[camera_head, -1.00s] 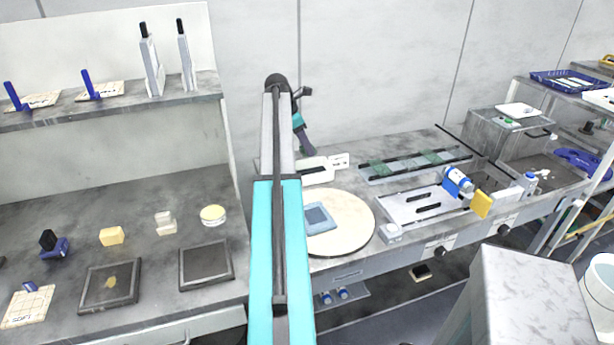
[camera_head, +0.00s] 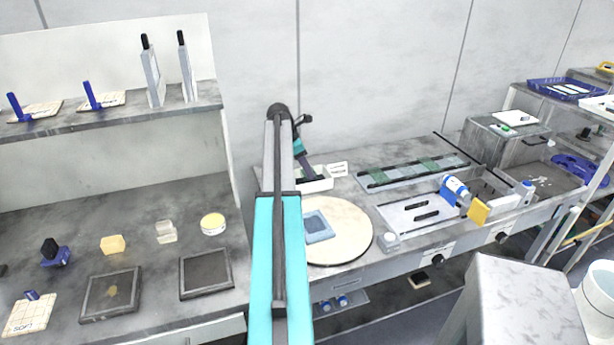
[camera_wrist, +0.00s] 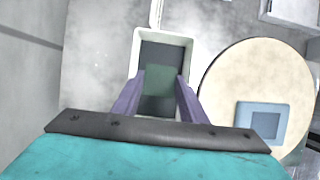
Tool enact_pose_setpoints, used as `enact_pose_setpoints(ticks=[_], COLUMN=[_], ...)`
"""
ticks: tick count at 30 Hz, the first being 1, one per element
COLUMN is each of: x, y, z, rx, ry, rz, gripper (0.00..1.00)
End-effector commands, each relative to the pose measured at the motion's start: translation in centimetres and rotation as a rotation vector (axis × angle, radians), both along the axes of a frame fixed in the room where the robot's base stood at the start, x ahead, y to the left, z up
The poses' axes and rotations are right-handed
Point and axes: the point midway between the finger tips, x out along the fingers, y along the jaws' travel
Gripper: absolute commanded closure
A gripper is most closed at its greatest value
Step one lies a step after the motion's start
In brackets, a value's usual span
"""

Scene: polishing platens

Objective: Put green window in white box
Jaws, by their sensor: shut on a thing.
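The green window (camera_wrist: 160,80) is a small flat green square, seen between the fingertips of my gripper (camera_wrist: 157,88) in the wrist view. My gripper is shut on it. The white box (camera_wrist: 185,43) lies below, and the window appears over its dark inside. I cannot tell how far above the box floor the window is. In the head view the white box (camera_head: 322,184) stands at the back of the bench, and the end of my arm (camera_head: 308,176) is down at it. The window is hidden there.
Behind and right is a strip with several greenish panes (camera_head: 380,178). A white card (camera_head: 338,169) stands beside the box. A shelf unit (camera_head: 228,165) is on the left.

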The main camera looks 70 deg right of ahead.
Motion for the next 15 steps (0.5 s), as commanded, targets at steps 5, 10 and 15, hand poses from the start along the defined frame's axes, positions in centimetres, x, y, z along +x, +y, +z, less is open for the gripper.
enact_pose_setpoints(ticks=[5,10,15], x=[0.0,-0.1,-0.1], y=[0.0,0.0,0.0], z=[0.0,-0.4,-1.9], rx=[0.0,0.001,0.002], ry=[0.0,0.001,0.002], rz=[-0.001,0.0,-0.001], gripper=[0.9,0.9,0.9])
